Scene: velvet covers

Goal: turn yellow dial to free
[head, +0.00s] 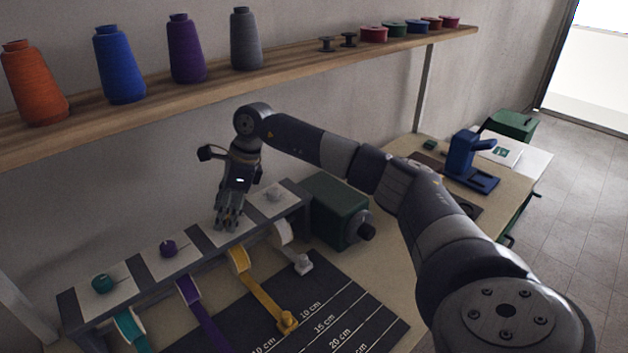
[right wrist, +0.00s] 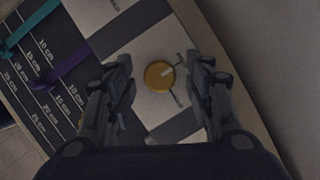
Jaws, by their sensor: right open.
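The yellow dial (right wrist: 159,76) shows in the right wrist view on a white plate (right wrist: 150,50), with a pale pointer mark on its face. In the head view my right gripper hides the dial. My right gripper (head: 228,222) points down over the third plate of the ribbon rack. In the right wrist view its two fingers (right wrist: 160,100) are spread wide, one on each side of the dial, with visible gaps. I cannot tell how high the fingertips are above the plate. Lettering on the plate is too small to read. My left gripper is not in view.
Ribbons run onto a dark measuring mat (head: 350,307). A green motor box (head: 336,212) stands right of the rack. A shelf (head: 290,62) with thread cones hangs above.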

